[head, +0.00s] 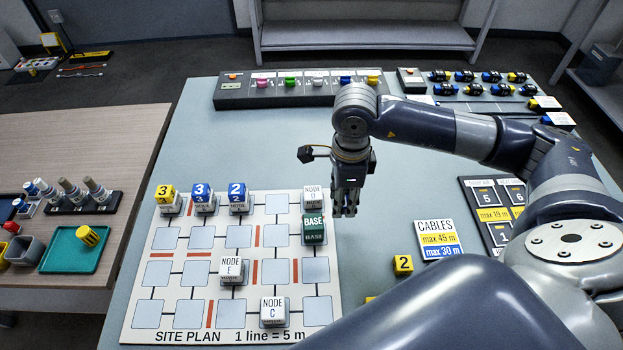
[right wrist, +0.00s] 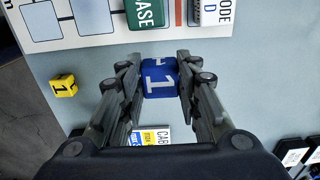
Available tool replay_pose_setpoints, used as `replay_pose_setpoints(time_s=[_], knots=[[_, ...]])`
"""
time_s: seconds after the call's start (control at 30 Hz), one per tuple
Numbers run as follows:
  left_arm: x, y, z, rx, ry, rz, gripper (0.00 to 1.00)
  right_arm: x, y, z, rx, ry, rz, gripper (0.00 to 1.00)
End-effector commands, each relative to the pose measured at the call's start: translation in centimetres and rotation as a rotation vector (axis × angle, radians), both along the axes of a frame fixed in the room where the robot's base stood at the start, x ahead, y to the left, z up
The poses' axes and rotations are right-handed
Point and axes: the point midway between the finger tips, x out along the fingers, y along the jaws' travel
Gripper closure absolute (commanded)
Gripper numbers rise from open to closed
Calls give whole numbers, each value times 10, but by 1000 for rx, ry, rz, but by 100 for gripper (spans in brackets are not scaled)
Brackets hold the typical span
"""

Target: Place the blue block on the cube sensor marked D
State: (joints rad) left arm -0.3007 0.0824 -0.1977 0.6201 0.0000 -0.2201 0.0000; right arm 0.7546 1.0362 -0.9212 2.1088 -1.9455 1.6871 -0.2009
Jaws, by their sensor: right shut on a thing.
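The cube sensor marked D (head: 312,195) is grey-white with a "NODE D" label and sits at the top right corner of the site plan board (head: 157,320). It also shows at the top edge of the right wrist view (right wrist: 213,10). My right gripper (head: 345,210) hangs over the table just right of the board, beside the node D cube and apart from it. In the right wrist view its fingers are shut on the blue block (right wrist: 160,80), marked 1. The block is not clearly seen in the head view. My left gripper is not in view.
A green BASE cube (head: 314,230) stands directly in front of node D. Node E (head: 232,270) and node C (head: 274,311) stand farther down the board. A yellow block (head: 402,265) marked 2 and a CABLES card (head: 439,240) lie right of the board.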

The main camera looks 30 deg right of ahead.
Motion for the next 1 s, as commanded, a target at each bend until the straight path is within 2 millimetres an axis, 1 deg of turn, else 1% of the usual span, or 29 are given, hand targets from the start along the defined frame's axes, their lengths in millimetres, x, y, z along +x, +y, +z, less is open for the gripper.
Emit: replay_pose_setpoints(time_s=[0.03, 0.3, 0.4, 0.5, 0.6, 0.73, 0.9, 1.0], knots=[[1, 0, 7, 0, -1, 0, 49, 12, 4, 3, 3, 0, -2, 87], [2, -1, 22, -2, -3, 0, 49, 63, 16, -3, 1, 0, 0, 87], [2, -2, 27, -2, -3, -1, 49, 79, 20, -5, 0, 1, 1, 87], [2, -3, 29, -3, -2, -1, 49, 90, 22, -7, 0, 1, 1, 87], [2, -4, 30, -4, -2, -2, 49, 97, 23, -8, 0, 1, 1, 87], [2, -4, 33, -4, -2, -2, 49, 99, 23, -13, 0, 1, 2, 87], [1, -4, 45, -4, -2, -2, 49, 97, 23, -34, -1, 6, 1, 87], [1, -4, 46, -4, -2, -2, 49, 98, 23, -44, -1, 3, 2, 87]])
